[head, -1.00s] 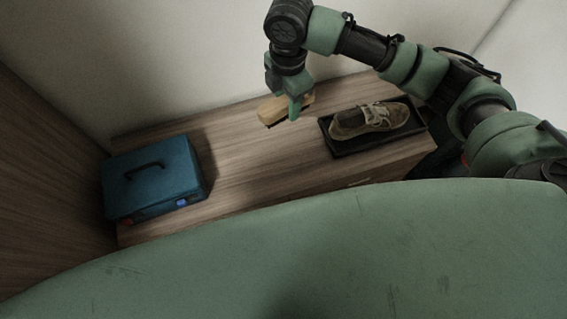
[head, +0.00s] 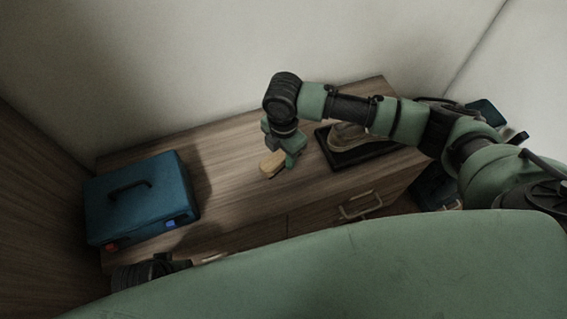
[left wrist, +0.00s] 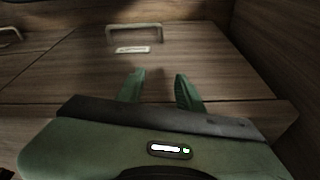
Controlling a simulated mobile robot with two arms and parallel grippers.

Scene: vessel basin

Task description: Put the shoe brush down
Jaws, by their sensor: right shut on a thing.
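The shoe brush (head: 271,164) has a tan wooden back and shows at the middle of the wooden dresser top (head: 228,188) in the head view. My right gripper (head: 284,160) is shut on it, coming down from above. The brush is at or very near the surface; I cannot tell whether it touches. In the left wrist view my left gripper (left wrist: 157,92) has its two fingers apart with nothing between them, in front of a wooden drawer front.
A blue case (head: 140,198) with a handle stands on the left of the dresser. A dark tray (head: 335,160) with a beige shoe (head: 349,139) lies to the right, partly behind my right arm. Drawer handles (head: 360,205) stick out in front. Bare wood lies between case and brush.

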